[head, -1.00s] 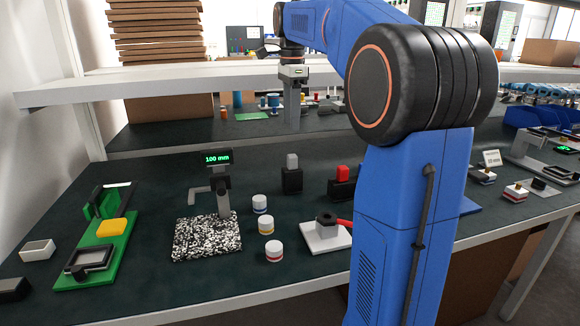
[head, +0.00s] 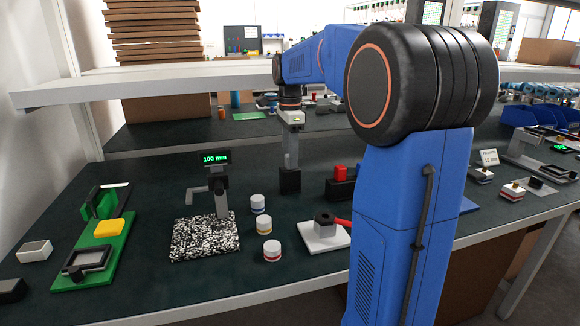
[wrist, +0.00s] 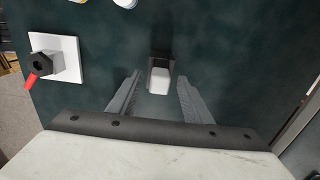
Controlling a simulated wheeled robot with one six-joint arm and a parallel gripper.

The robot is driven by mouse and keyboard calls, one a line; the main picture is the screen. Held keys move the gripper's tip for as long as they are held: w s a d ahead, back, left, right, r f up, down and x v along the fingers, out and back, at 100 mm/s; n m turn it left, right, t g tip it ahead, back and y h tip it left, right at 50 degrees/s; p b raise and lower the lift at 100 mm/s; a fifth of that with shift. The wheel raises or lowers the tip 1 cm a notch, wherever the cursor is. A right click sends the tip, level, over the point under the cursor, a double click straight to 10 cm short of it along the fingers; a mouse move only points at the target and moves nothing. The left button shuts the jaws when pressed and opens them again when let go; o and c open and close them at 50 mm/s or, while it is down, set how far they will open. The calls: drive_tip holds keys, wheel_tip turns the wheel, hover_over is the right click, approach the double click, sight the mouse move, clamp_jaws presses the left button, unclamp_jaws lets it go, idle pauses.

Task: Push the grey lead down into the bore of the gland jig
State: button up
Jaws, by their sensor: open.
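The grey lead (wrist: 160,80) stands in a black holder (head: 290,181). In the wrist view it is a pale block between and just beyond my fingertips. My gripper (head: 291,158) points down over that holder with its fingers open, one on either side of the lead, and hides the lead in the head view. I cannot tell if a finger touches it. The gland jig (head: 318,241) is a white plate bearing a grey block with a dark hex gland and a red lever, nearer the front edge. It also shows at the left of the wrist view (wrist: 68,60).
A red lead (head: 340,173) stands in another black holder just right of my gripper. Several small jars (head: 264,225) and a gauge on a speckled plate (head: 204,242) stand to the left. A shelf (head: 180,82) runs above the bench's back.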

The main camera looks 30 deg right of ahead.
drive_tip(key=shift+f, duration=0.4)
drive_tip(key=c, duration=1.1)
drive_tip(key=shift+r, duration=0.1)
drive_tip(key=shift+c, duration=0.2)
